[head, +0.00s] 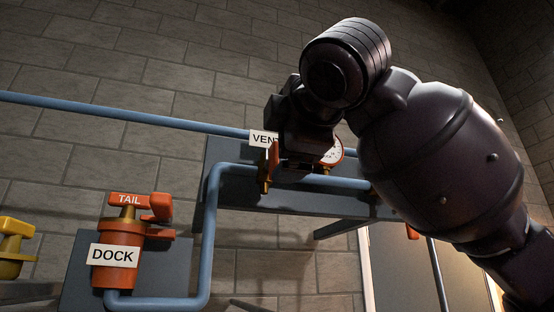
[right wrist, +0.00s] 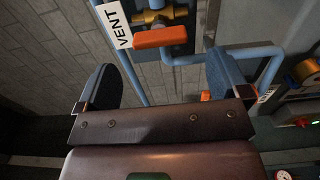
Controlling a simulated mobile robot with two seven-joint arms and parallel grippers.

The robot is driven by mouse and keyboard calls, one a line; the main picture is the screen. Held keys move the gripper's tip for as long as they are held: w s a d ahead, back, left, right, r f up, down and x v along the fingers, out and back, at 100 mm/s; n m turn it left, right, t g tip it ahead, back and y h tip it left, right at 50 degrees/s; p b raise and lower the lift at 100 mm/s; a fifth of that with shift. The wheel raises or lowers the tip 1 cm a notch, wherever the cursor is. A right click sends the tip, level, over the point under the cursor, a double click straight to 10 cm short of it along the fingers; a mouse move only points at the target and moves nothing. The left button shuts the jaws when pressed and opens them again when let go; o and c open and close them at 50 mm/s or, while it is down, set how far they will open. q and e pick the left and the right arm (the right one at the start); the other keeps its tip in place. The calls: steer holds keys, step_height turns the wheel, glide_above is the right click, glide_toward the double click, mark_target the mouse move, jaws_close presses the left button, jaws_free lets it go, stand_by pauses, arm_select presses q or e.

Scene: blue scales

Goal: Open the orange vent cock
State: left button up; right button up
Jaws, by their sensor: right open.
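The vent cock's orange handle (right wrist: 160,37) lies beyond my right gripper, between the lines of its fingers, in the right wrist view. Its brass body (right wrist: 153,17) is above the handle at the top edge, beside the white VENT label (right wrist: 115,24). In the head view the label (head: 261,140) shows, with a sliver of the orange handle (head: 274,158) below it; my right gripper and arm hide most of the cock. My right gripper (right wrist: 160,85) is open, its two dark pads apart, with nothing between them. My left gripper is not in view.
Blue pipes (head: 120,114) run along the brick wall. A round gauge (head: 333,152) is half hidden behind my right arm. An orange valve labelled TAIL and DOCK (head: 118,265) stands at lower left, with a yellow valve (head: 12,245) at the left edge.

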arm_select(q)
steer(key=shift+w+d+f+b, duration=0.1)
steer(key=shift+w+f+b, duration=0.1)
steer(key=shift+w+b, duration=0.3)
arm_select(e)
steer(key=v, duration=0.5)
steer(key=shift+s+d, duration=0.1)
steer(key=shift+s, duration=0.1)
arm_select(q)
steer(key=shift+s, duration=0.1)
